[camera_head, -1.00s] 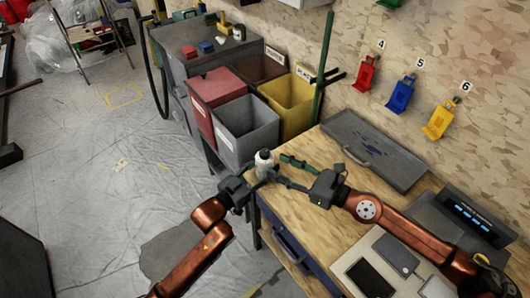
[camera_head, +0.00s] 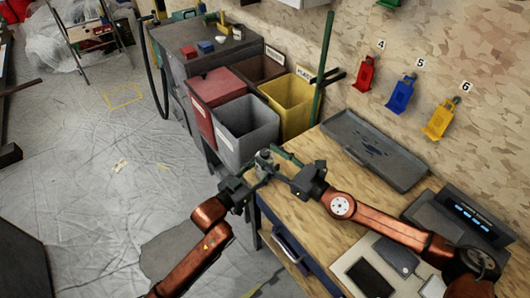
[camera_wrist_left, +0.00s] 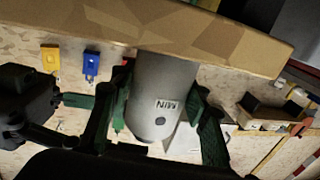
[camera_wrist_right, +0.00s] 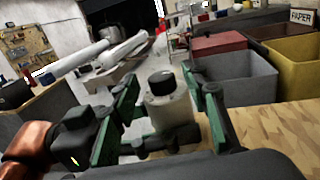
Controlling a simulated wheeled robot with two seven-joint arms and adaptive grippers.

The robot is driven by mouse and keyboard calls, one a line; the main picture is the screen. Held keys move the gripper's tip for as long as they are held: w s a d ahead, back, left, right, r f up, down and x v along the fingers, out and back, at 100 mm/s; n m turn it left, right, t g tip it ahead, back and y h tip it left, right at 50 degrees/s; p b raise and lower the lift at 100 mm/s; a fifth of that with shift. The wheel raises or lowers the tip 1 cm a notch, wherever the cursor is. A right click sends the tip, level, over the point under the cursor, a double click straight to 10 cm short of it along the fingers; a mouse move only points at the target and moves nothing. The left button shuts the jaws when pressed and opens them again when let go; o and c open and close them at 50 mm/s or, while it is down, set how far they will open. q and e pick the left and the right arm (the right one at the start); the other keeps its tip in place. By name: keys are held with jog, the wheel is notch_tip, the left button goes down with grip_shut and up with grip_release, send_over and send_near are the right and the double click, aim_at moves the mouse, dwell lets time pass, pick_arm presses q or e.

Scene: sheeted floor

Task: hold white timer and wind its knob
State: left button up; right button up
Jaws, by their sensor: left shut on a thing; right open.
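The white timer (camera_wrist_right: 168,108) is a pale upright cylinder with a black knob (camera_wrist_right: 161,84) on top, seen in the right wrist view. My left gripper (camera_head: 258,172) is shut on the timer near the table's left corner. In the left wrist view the timer (camera_wrist_left: 155,95), marked MIN, lies between the green fingers. My right gripper (camera_head: 283,166) is open, its green fingers on either side of the timer in the right wrist view, with a gap around the knob. In the head view the timer is mostly hidden by the grippers.
The wooden table (camera_head: 320,220) holds a grey tray (camera_head: 374,150) at the back and flat dark devices at the right. Grey (camera_head: 246,130), red (camera_head: 216,88) and yellow (camera_head: 290,103) bins stand behind the timer. A green post (camera_head: 322,70) rises near the table's back corner.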

jog(key=shift+x, duration=1.25)
jog(key=shift+c, duration=0.3)
grip_shut()
